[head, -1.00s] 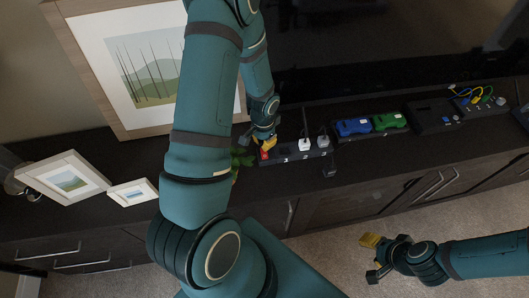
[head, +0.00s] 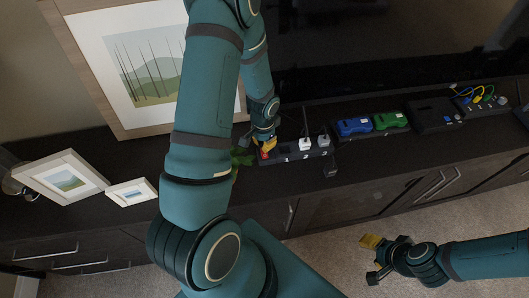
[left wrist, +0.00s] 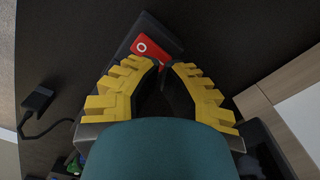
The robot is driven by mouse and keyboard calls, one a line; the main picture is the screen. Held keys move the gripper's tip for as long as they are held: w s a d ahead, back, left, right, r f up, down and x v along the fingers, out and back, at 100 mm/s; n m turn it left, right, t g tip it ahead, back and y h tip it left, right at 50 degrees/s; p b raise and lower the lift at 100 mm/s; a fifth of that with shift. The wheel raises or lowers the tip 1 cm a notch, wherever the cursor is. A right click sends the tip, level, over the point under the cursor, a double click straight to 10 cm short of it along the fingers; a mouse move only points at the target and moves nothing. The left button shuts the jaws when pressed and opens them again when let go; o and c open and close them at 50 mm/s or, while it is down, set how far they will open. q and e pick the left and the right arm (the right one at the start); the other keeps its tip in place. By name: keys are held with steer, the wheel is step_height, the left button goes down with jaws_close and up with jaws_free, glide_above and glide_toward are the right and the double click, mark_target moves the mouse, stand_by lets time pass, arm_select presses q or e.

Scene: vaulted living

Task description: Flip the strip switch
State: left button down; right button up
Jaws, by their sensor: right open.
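The dark power strip (head: 291,157) lies on the dark cabinet top, with a white plug (head: 305,144) in it and a dark plug to its right. Its red rocker switch (head: 264,155) is at the strip's left end. In the left wrist view the red switch (left wrist: 153,47) shows a white circle mark and lies just beyond the fingertips. My left gripper (head: 265,143) is right at the switch, its yellow fingers drawn together with nothing seen between them. I cannot tell whether the tips touch the switch. My right gripper (head: 371,258) is open and empty, in front of the cabinet.
A green plant (head: 241,158) stands left of the strip. A black adapter (head: 330,166) lies to its right, with blue (head: 353,126) and green (head: 390,121) devices farther right. Picture frames stand at left; the dark TV screen (head: 390,45) rises behind.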

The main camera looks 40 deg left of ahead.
arm_select(q)
steer(key=shift+f+b, duration=0.9)
steer(key=shift+f, duration=0.3)
stand_by(0.5)
steer(key=shift+r, duration=0.2)
steer(key=shift+r+p, duration=2.55)
steer(key=shift+r, duration=0.85)
